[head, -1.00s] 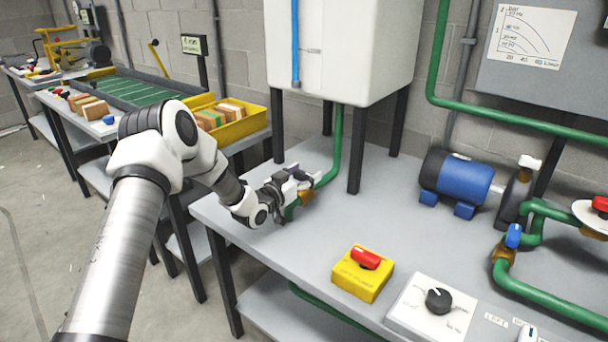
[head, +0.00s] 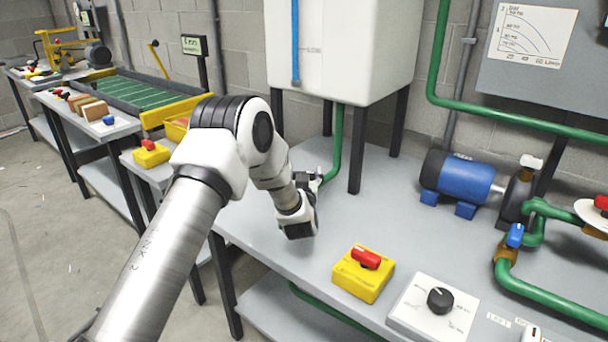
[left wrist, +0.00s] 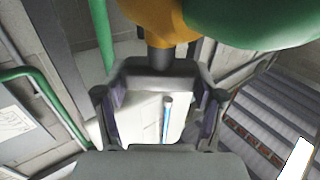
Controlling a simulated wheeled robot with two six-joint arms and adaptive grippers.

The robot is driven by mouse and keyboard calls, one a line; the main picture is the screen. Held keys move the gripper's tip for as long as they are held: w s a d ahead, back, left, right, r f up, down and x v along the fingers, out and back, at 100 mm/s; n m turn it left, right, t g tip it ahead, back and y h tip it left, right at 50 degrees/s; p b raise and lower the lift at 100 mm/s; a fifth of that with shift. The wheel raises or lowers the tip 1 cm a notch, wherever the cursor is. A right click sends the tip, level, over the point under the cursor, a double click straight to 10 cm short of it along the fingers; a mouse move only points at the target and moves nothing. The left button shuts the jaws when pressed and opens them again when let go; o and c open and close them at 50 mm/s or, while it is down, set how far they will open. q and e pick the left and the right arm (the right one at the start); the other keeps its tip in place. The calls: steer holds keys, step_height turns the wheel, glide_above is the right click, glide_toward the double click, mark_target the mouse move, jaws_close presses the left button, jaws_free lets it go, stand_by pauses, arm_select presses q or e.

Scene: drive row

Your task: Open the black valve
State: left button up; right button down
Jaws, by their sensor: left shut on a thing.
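The black valve handle (left wrist: 158,74) shows in the left wrist view, on a dark stem under a brass body (left wrist: 160,20) joined to a green pipe (left wrist: 255,20). My left gripper (left wrist: 160,92) has a finger at each end of the handle and is shut on it. In the head view, my left gripper (head: 309,180) is at the foot of the green pipe (head: 335,150) below the white tank (head: 340,50). There my own wrist hides the valve and most of the fingers. My right gripper is in neither view.
On the grey bench (head: 350,215) stand a yellow box with a red switch (head: 363,272), a white panel with a black knob (head: 437,302) and a blue motor (head: 457,178). A valve with a blue handle (head: 514,236) is at the right. Tank legs stand close behind my gripper.

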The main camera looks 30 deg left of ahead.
arm_select(q)
steer(key=shift+n+g+y, duration=0.3)
steer(key=shift+n+y, duration=0.1)
steer(key=shift+y, duration=0.2)
steer(key=o, duration=1.2)
steer(key=shift+c, duration=0.2)
steer(key=shift+d, duration=0.1)
steer(key=v, duration=1.2)
steer(key=shift+s, duration=0.1)
